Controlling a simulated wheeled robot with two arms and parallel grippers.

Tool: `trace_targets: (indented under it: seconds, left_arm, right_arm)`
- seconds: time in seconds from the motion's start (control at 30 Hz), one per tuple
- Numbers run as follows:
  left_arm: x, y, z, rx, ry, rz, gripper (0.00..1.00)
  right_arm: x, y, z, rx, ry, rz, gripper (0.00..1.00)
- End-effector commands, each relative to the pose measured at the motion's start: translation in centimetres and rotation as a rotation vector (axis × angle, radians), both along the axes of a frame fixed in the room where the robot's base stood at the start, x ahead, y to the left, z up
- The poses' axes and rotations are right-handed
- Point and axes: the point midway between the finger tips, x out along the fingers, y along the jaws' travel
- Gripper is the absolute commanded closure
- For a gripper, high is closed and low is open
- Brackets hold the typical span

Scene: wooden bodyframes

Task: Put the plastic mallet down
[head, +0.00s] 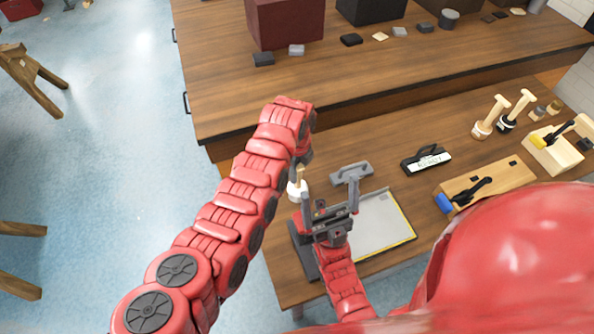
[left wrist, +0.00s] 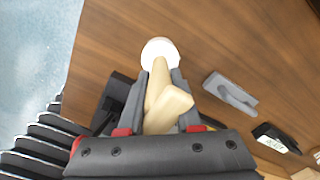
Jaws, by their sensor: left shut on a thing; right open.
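The plastic mallet has a white head (head: 297,189) and a pale wooden handle. In the left wrist view its white head (left wrist: 160,50) points away from me and its handle (left wrist: 157,85) lies between the fingers. My left gripper (left wrist: 164,82) is shut on the handle. In the head view my left arm hides most of that gripper, and the mallet hangs head-down near the workbench's (head: 375,160) left part. I cannot tell whether the head touches the wood. My right gripper (head: 331,200) is open and empty, just right of the mallet.
A grey handled tool (head: 350,172) and a black handled block (head: 427,160) lie right of the mallet. A pale panel (head: 385,228) lies by my right gripper. Two other mallets (head: 484,128) (head: 515,110) stand farther right, near wooden blocks (head: 490,184). Bare wood shows between.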

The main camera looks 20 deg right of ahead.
Motion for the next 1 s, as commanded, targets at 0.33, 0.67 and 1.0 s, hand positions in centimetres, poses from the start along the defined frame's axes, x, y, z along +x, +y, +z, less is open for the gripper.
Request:
trace_targets:
  seconds: [0.33, 0.67, 1.0]
  left_arm:
    - [0.0, 0.0, -0.1, 0.000, 0.000, 0.000, 0.37]
    - [0.2, -0.1, 1.2, -0.003, -0.005, 0.000, 0.37]
    - [0.2, 0.1, 8.9, -0.003, -0.003, 0.003, 0.37]
  right_arm:
    - [0.0, 0.0, -0.1, 0.000, 0.000, 0.000, 0.00]
    - [0.0, 0.0, -0.5, 0.000, 0.000, 0.000, 0.00]
    - [0.0, 0.0, -2.0, 0.000, 0.000, 0.000, 0.00]
